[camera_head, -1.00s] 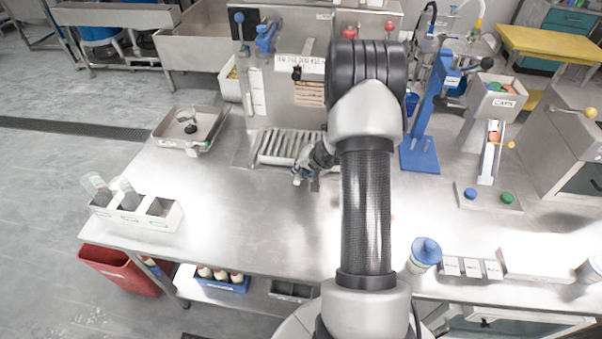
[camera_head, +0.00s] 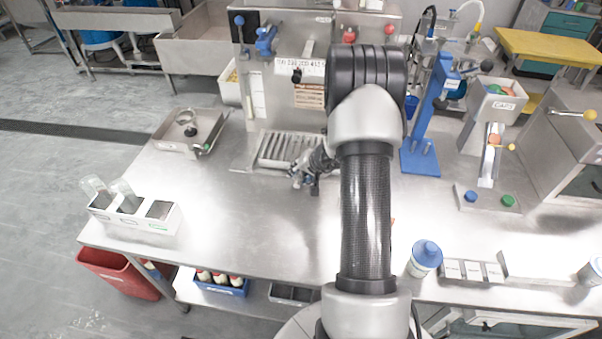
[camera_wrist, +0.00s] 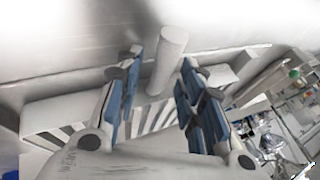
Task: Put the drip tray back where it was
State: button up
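The drip tray (camera_head: 280,148) shows as a slatted metal grate at the foot of the tall metal machine, at the back middle of the table. Its slats (camera_wrist: 62,132) also show behind my gripper in the wrist view. My gripper (camera_head: 301,182) is low at the tray's front right side. In the wrist view my gripper (camera_wrist: 160,66) is open, with its blue-padded fingers apart. A pale upright cylinder (camera_wrist: 170,50) shows between the fingers; I cannot tell whether it belongs to the tray. My arm hides the tray's right end in the head view.
A shallow metal tray (camera_head: 165,140) stands at the table's back left. A three-part bin (camera_head: 150,225) is at the left edge. A blue lever stand (camera_head: 420,160) is right of my arm. A blue-lidded container (camera_head: 425,257) is at the front. The table's left middle is clear.

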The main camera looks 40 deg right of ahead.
jog(key=shift+r, duration=0.1)
jog(key=shift+s+r, duration=0.15)
jog(key=shift+r, duration=0.15)
jog(key=p+v, duration=0.3)
jog(key=v, duration=0.8)
jog(key=a+r+n+y, duration=0.2)
jog(key=a+r+n, duration=0.1)
jog(key=a+r, duration=0.65)
jog(key=a+r+n+y, duration=0.1)
jog(key=a+r+n, duration=0.2)
jog(key=a+r, duration=0.65)
jog(key=s+a+r+n+g, duration=0.2)
jog(key=s+a+n, duration=0.2)
jog(key=s+a, duration=0.8)
jog(key=s+r+n+h, duration=0.1)
jog(key=s+h, duration=0.1)
jog(key=s, duration=0.7)
jog(key=shift+h, duration=0.3)
jog(key=shift+w+r, duration=0.1)
jog(key=shift+r, duration=0.05)
